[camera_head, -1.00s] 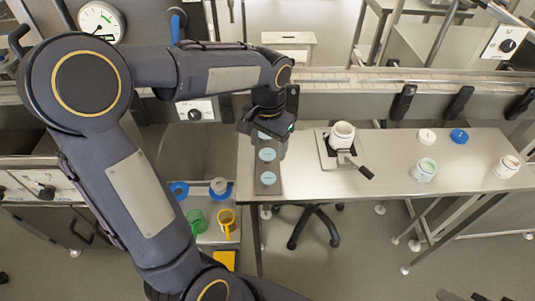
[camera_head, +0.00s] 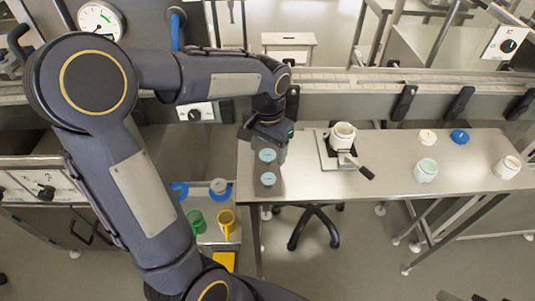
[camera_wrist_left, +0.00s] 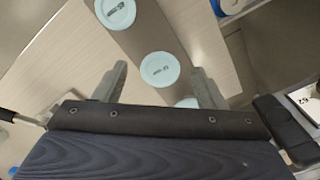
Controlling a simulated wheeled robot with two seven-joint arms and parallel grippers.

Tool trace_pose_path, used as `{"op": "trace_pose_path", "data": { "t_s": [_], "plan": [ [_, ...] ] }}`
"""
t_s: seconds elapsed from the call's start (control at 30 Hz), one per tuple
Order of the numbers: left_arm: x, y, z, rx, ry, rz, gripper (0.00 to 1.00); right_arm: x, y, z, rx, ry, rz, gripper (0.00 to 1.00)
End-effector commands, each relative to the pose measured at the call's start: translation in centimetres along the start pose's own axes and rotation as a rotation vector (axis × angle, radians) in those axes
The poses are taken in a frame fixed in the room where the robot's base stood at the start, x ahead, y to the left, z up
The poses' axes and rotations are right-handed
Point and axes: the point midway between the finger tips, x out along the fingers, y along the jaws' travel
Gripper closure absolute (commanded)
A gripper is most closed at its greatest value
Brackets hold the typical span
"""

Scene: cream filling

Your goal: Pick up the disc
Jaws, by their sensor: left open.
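Pale blue discs lie in a row on a dark grey strip (camera_head: 268,192) at the left end of the steel table. Two show in the head view, a middle disc (camera_head: 267,155) and a near disc (camera_head: 268,179); my left gripper (camera_head: 276,146) hides the far end of the row. In the left wrist view three discs show: one at the top (camera_wrist_left: 115,12), one in the middle (camera_wrist_left: 160,68) and one partly hidden by the gripper body (camera_wrist_left: 187,102). My left gripper (camera_wrist_left: 160,78) is open, its fingers apart on either side of the middle disc's place in the picture. My right gripper is out of view.
Jars (camera_head: 425,171) and lids (camera_head: 459,136) stand to the right. Green (camera_head: 196,221) and yellow (camera_head: 227,222) cups are on a lower surface at left.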

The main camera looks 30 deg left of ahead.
Motion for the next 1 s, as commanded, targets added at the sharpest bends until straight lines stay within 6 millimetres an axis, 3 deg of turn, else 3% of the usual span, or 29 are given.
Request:
{"op": "trace_pose_path", "data": {
  "t_s": [0.13,0.5,1.0],
  "plan": [
    [0.0,0.01,0.01,0.0,0.0,0.0,0.35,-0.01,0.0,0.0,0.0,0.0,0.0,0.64],
    [-0.01,0.01,0.01,0.0,0.0,0.0,0.84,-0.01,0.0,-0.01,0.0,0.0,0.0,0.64],
    [-0.32,0.0,0.0,0.0,0.0,0.0,0.85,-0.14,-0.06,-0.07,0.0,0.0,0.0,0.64]
  ]
}}
